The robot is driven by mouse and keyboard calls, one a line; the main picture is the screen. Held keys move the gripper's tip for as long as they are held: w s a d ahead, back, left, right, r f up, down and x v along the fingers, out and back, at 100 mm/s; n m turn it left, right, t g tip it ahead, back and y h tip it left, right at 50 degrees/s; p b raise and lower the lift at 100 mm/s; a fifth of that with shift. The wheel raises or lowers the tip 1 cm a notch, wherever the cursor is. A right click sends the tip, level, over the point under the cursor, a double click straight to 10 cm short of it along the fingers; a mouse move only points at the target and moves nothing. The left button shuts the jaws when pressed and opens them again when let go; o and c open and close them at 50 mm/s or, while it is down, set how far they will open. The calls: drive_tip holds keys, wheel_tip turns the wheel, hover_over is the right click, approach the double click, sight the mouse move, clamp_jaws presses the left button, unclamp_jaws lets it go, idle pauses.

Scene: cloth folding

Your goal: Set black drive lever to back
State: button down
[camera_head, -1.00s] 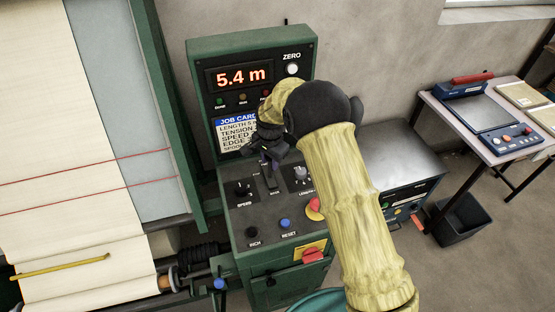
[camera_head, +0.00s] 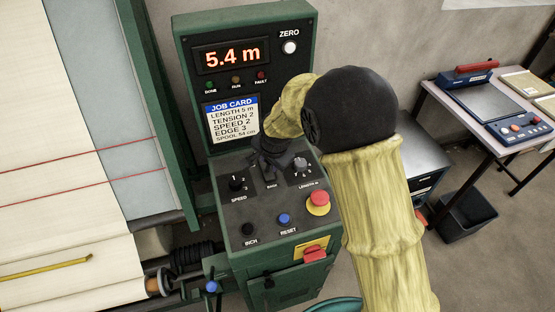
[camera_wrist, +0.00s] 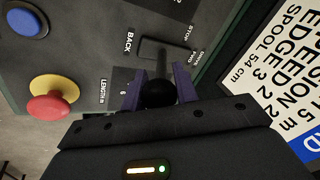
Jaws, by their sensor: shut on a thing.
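The black drive lever (camera_wrist: 161,62) stands in a dark slot on the console top, with the words BACK, STOP and DRIVE FWD printed around it. In the wrist view its round black knob (camera_wrist: 158,94) sits between the purple fingers of my gripper (camera_wrist: 158,88), which is shut on it. In the head view my gripper (camera_head: 269,160) is at the lever (camera_head: 269,178), partly hidden by my arm. The lever's exact setting is hard to tell.
The green console has a speed knob (camera_head: 237,184), length knob (camera_head: 301,164), red emergency button (camera_head: 318,202), blue reset button (camera_head: 284,219) and black inch button (camera_head: 249,229) near the lever. The display (camera_head: 232,57) reads 5.4 m above the job card (camera_head: 231,118).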

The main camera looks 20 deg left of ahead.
drive_tip(key=shift+s+d+f, duration=0.25)
drive_tip(key=shift+s, duration=0.1)
drive_tip(key=c, duration=1.1)
unclamp_jaws()
drive_tip(key=shift+o, duration=0.2)
drive_tip(key=shift+w, duration=0.1)
drive_tip(key=shift+r, duration=0.1)
drive_tip(key=shift+r, duration=0.5)
drive_tip(key=b+v, duration=0.3)
drive_tip(key=v, duration=1.3)
drive_tip(key=shift+s, duration=0.25)
